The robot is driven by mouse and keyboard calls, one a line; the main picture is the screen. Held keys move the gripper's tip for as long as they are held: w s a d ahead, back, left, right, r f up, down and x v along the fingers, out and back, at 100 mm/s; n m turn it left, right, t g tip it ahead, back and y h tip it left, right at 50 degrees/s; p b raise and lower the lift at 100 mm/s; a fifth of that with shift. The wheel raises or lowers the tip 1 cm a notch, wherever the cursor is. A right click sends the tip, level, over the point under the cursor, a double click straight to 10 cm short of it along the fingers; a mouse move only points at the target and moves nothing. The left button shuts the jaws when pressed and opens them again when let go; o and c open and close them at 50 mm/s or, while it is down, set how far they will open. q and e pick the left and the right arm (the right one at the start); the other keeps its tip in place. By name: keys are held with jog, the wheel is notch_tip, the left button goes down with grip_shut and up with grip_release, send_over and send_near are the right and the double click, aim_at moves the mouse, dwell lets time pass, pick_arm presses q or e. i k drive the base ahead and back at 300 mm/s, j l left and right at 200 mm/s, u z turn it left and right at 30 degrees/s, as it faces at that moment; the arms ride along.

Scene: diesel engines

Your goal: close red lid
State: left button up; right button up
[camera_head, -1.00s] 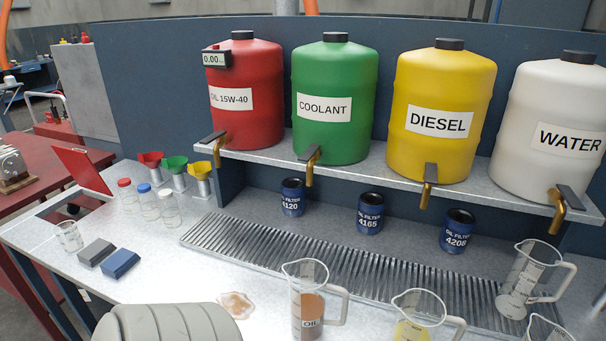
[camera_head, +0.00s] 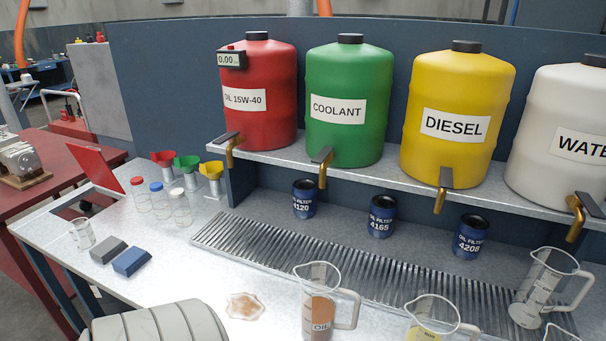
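The red lid (camera_head: 98,168) is a flat square panel at the left end of the workbench. It stands tilted up, open, behind a dark square opening (camera_head: 72,209) in the bench top. Something dark inside the opening shows only in part.
Small jars with red and blue caps (camera_head: 156,200) and coloured funnels (camera_head: 187,170) stand right of the lid. An empty glass (camera_head: 81,234), a grey block (camera_head: 108,250) and a blue block (camera_head: 132,261) sit in front. Measuring jugs (camera_head: 318,300) and a spill (camera_head: 245,306) lie further right.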

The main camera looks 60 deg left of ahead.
aim_at(90, 158)
jog(key=j+u, duration=0.1)
jog(key=u, duration=0.3)
jog(key=j+u, duration=0.1)
jog(key=u, duration=0.3)
jog(key=i+u, duration=0.1)
jog(key=u, duration=0.3)
jog(key=i+j+u, duration=0.1)
jog(key=u, duration=0.3)
jog(key=j+z, duration=0.2)
jog(key=j, duration=1.3)
